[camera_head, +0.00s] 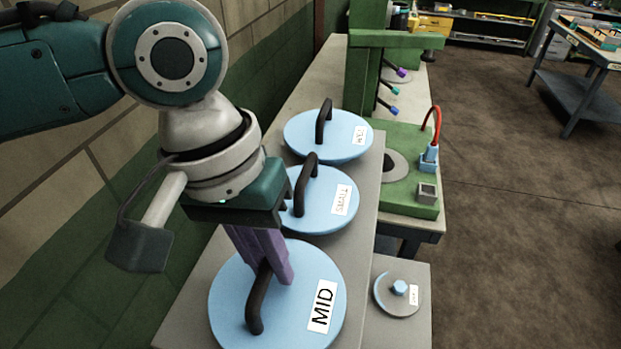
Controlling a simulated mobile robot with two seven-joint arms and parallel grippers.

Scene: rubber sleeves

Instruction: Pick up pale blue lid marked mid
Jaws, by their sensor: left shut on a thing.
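The pale blue lid marked MID (290,318) lies at the near end of a row of round pale blue lids on a long grey surface. Its black arched handle (256,312) stands up from the middle, and a white MID label is on its right side. My left gripper (274,278) reaches down from above with purple fingers, shut on the far part of this handle. The fingers hide that part of the handle. I cannot tell any gap between the lid and the surface. My right gripper is not in view.
Two similar lids with black handles, the middle lid (325,214) and the far lid (345,146), lie behind. A green machine (412,150) stands at the back right. A small round grey part with a blue knob (399,288) sits on a lower surface at right. Brown floor is open farther right.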

